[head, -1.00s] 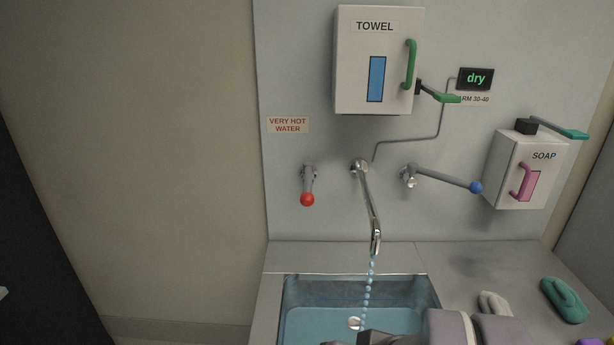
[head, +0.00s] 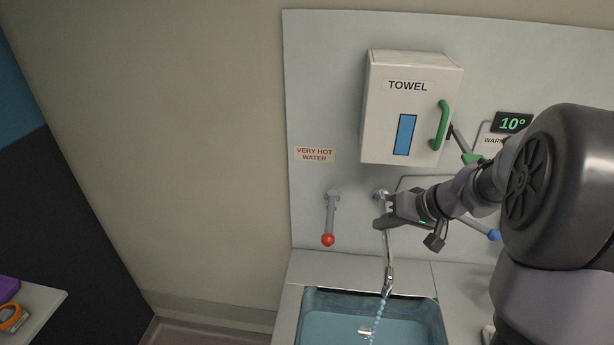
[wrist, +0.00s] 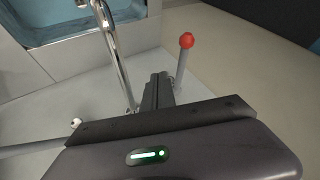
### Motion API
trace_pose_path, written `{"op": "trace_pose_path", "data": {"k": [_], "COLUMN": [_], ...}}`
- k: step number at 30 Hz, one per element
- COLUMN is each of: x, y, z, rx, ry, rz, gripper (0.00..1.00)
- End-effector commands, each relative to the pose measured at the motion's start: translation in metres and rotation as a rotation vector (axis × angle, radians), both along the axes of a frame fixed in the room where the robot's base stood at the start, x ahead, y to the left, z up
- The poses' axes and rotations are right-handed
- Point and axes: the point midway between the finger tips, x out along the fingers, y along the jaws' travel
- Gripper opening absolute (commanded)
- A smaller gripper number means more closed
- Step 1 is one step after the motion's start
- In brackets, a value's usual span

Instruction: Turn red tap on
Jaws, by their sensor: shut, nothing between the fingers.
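The red tap (head: 329,221) is a grey lever with a red ball end, hanging nearly straight down from the wall. It also shows in the wrist view (wrist: 184,58), just right of my fingers. My gripper (head: 380,213) is shut and empty, in front of the spout's upper part and right of the red tap, apart from it in the head view. In the wrist view, my gripper (wrist: 158,80) lies between the spout and the red lever. The spout (head: 388,268) runs a blue stream into the basin.
The sink basin (head: 340,304) is below the spout. The towel box (head: 390,127) with its green handle hangs above my gripper. A display (head: 513,123) reads 10°. A "very hot water" sign (head: 315,155) is above the red tap. Wall left of the red tap is clear.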

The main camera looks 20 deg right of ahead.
Motion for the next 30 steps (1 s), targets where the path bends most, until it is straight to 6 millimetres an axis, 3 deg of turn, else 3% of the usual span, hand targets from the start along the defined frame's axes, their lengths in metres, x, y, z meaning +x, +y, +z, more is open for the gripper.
{"op": "trace_pose_path", "data": {"k": [13,26,30], "x": [0.006,0.057,0.066], "y": [0.0,0.028,0.049], "z": [-0.011,-0.081,-0.073], "rx": [0.001,0.0,-0.002], "ry": [-0.004,-0.001,-0.003], "rz": [0.003,0.004,0.005], "gripper": [0.0,0.0,0.0]}}
